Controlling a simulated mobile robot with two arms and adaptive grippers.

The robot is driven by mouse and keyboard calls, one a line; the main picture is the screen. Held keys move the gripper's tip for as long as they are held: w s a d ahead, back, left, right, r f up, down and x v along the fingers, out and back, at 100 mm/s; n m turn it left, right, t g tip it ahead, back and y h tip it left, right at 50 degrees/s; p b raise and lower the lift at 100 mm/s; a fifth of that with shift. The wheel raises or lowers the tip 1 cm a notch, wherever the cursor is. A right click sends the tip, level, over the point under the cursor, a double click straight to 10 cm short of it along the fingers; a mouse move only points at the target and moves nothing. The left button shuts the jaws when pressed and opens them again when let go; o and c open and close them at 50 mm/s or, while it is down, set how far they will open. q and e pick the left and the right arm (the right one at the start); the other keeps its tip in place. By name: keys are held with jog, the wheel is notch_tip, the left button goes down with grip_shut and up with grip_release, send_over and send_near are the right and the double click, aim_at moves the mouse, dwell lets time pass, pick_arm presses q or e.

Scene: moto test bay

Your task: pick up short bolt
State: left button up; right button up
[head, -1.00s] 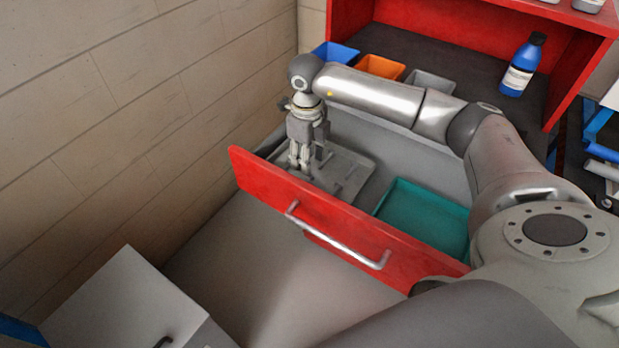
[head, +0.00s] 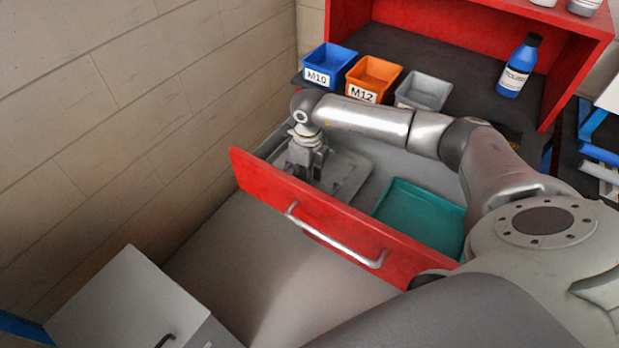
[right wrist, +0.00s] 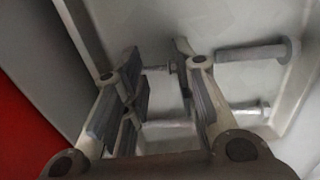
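In the right wrist view several grey bolts lie on the tray floor. One bolt (right wrist: 250,53) lies at upper right, its head to the right. A longer-looking bolt (right wrist: 245,112) lies lower, its shaft passing behind a finger. A third bolt (right wrist: 156,69) shows partly between the fingers; the left finger hides part of it. I cannot tell for sure which is the short bolt. My right gripper (right wrist: 165,98) is open, fingers apart and low over the bolts. In the head view my right gripper (head: 307,165) is down inside the drawer, fingertips hidden. My left gripper is not in view.
The open drawer has a red front (head: 330,222) with a metal handle. Inside are a grey tray (head: 350,172) and a teal tray (head: 420,212). Blue (head: 328,62), orange (head: 374,77) and grey (head: 424,91) bins and a blue bottle (head: 519,66) stand behind.

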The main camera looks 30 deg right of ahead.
grip_shut()
